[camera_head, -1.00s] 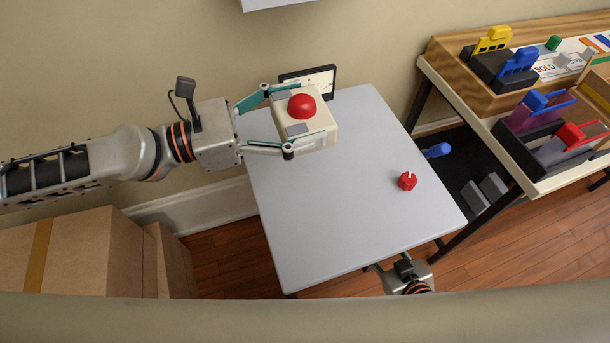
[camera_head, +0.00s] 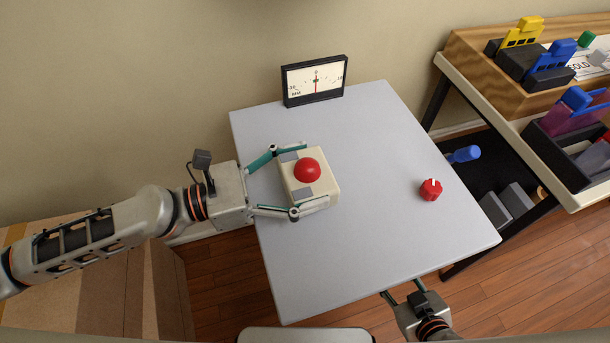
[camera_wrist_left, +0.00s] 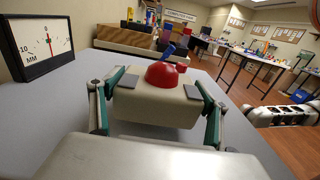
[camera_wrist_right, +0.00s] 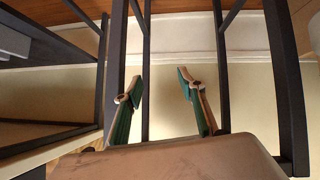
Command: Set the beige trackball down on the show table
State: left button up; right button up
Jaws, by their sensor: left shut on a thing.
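The beige trackball (camera_head: 327,190), a boxy block with a red ball and grey buttons, is level over the left-middle of the pale grey show table (camera_head: 372,235). My left gripper (camera_head: 312,177) is shut on its two opposite sides. The left wrist view shows the trackball (camera_wrist_left: 150,108) between both fingers, low over the table. I cannot tell whether its underside touches the tabletop. My right gripper (camera_head: 404,289) is below the table's front edge. In the right wrist view its fingers (camera_wrist_right: 159,86) are apart with nothing between them.
A black-framed gauge (camera_head: 315,82) stands at the table's back edge. A red knob (camera_head: 431,189) lies at the right. The tabletop front and middle are clear. A side table with wooden trays (camera_head: 505,92) stands to the right, with a blue item (camera_head: 463,154) below it.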

pick_arm(q)
jog(key=shift+f, duration=0.8)
jog(key=shift+r, duration=0.2)
jog(key=shift+f, duration=0.3)
jog(key=o, duration=1.2)
pick_arm(e)
jog(key=shift+w+a+r, duration=0.15)
jog(key=shift+w+r, duration=0.15)
jog(key=shift+w, duration=0.25)
pick_arm(q)
jog(key=shift+o, duration=0.2)
pick_arm(e)
jog(key=shift+s+a, duration=0.1)
jog(key=shift+s, duration=0.05)
